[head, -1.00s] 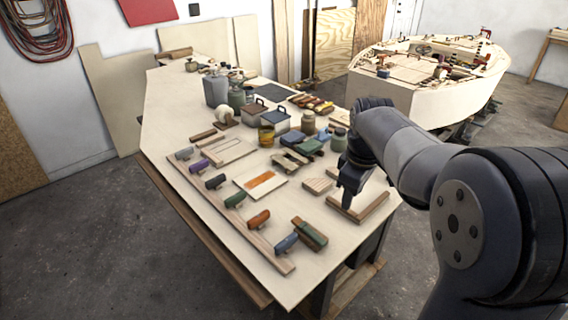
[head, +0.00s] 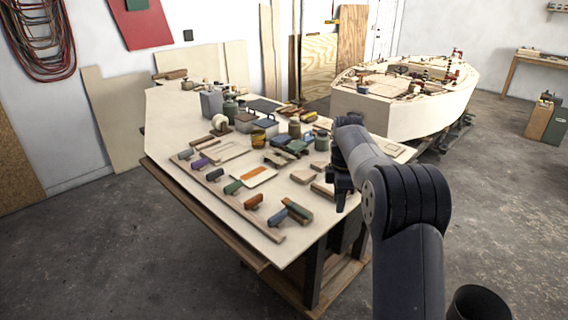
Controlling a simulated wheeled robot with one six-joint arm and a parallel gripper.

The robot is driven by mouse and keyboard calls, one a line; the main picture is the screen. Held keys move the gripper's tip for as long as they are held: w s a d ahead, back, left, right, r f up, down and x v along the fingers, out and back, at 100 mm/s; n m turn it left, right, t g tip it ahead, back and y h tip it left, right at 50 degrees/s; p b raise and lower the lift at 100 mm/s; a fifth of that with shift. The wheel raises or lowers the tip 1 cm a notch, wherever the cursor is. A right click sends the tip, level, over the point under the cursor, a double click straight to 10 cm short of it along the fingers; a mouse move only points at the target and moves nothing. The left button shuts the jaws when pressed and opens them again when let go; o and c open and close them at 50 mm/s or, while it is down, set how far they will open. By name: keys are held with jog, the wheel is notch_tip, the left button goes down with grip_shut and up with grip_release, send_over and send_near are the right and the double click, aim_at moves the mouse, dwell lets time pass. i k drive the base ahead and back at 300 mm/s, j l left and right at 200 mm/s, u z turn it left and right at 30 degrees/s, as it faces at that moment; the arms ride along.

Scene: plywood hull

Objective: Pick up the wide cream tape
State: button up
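A cream roll (head: 220,124), which looks like the wide cream tape, stands on the workbench (head: 160,120) in the middle of its depth, near the grey can. Its hole side is too small to make out clearly. My gripper (head: 341,203) points down at the right edge of the bench, far to the right of and nearer than the roll. It is small and dark in this view, and I cannot tell whether its fingers are open or shut. I see nothing held in it.
A rack of coloured-handled tools (head: 233,187) runs along the near left edge. A plywood boat hull (head: 405,105) stands behind.

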aim_at(276, 159)
jog(key=j+z, duration=0.1)
jog(key=z, duration=0.35)
jog(key=i+j+z, duration=0.1)
jog(key=z, duration=0.35)
jog(key=j+z, duration=0.1)
jog(key=z, duration=0.4)
jog(key=j, duration=4.25)
